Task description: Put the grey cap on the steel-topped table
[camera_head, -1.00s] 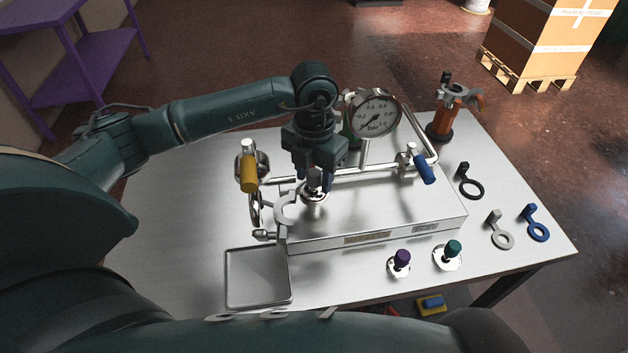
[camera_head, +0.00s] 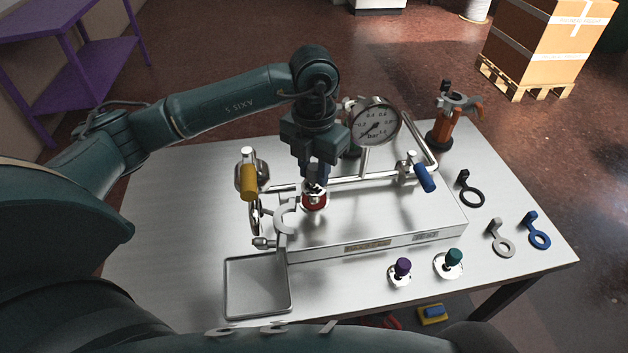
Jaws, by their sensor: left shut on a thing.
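The grey cap (camera_head: 313,183), a pale disc with a dark grey knob, is in my left gripper (camera_head: 316,172), which is shut on its knob. It is just above a red-rimmed port (camera_head: 314,203) on the steel box (camera_head: 370,215); the fingers partly hide it, and I cannot tell whether its edge still touches the port. The steel-topped table (camera_head: 180,225) carries the box and has bare steel to the left. My right gripper is not in view.
A purple-knobbed cap (camera_head: 402,268) and a teal-knobbed cap (camera_head: 453,258) stand at the front. A shallow tray (camera_head: 228,290) lies front left. A pressure gauge (camera_head: 375,120), pipes and a yellow handle (camera_head: 249,182) surround the gripper. Ring-ended tools (camera_head: 503,247) lie at right.

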